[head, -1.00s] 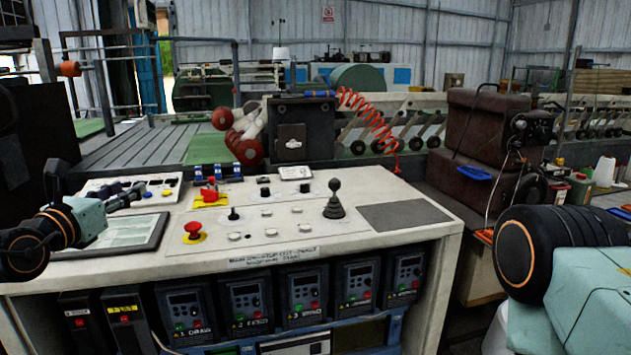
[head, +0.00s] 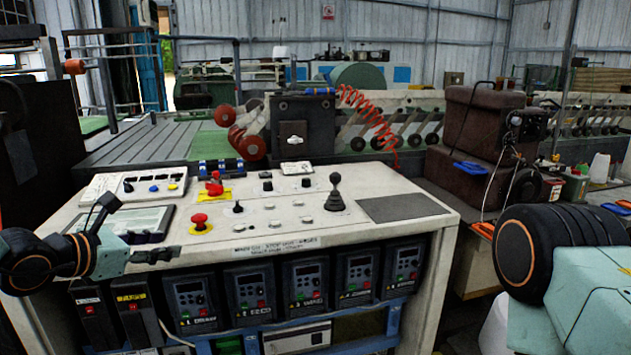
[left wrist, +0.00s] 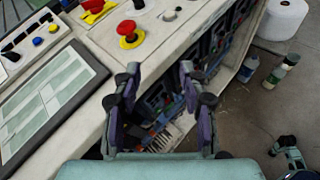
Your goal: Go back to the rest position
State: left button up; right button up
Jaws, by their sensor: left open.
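My left gripper (head: 165,255) is at the front left edge of the control console (head: 335,228) in the head view. In the left wrist view its two fingers (left wrist: 158,95) are apart with nothing between them, in front of the console's front edge. A red mushroom button (head: 199,221) on a yellow plate stands on the console top to the right of the gripper, and it also shows in the left wrist view (left wrist: 128,30). A framed screen panel (head: 120,222) lies just behind the gripper. My right gripper is not in view; only part of my right arm shows at the right.
A black joystick (head: 336,196) and a red switch (head: 214,184) stand up from the console top. Several drive units (head: 257,292) fill its front. A brown machine box (head: 470,135) is at the right. In the left wrist view, bottles (left wrist: 281,70) and a white roll (left wrist: 283,18) stand on the floor.

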pick_arm(q)
jog(key=s+f+m+g+y+b, duration=0.2)
jog(key=s+f+m+g, duration=0.1)
jog(key=s+f+m, duration=0.6)
jog(key=s+a+f+m+g+y+b, duration=0.1)
jog(key=s+f+m+g+y, duration=0.4)
jog(key=f, duration=0.7)
jog(key=s+f+m+g+b, duration=0.1)
jog(key=s+f+m+b, duration=0.1)
jog(key=s+f+m, duration=0.6)
jog(key=s+d+f+m+g+b, duration=0.1)
jog(key=s+d+f+m+b, duration=0.1)
jog(key=s+f, duration=0.5)
jog(key=s+d+f+m+g+h+b, duration=0.1)
jog(key=s+d+f+m+g+b, duration=0.1)
jog(key=s+d+f, duration=0.3)
jog(key=s+f+m+b, duration=0.1)
jog(key=s+f, duration=0.2)
jog(key=s, duration=0.4)
jog(key=shift+m, duration=0.4)
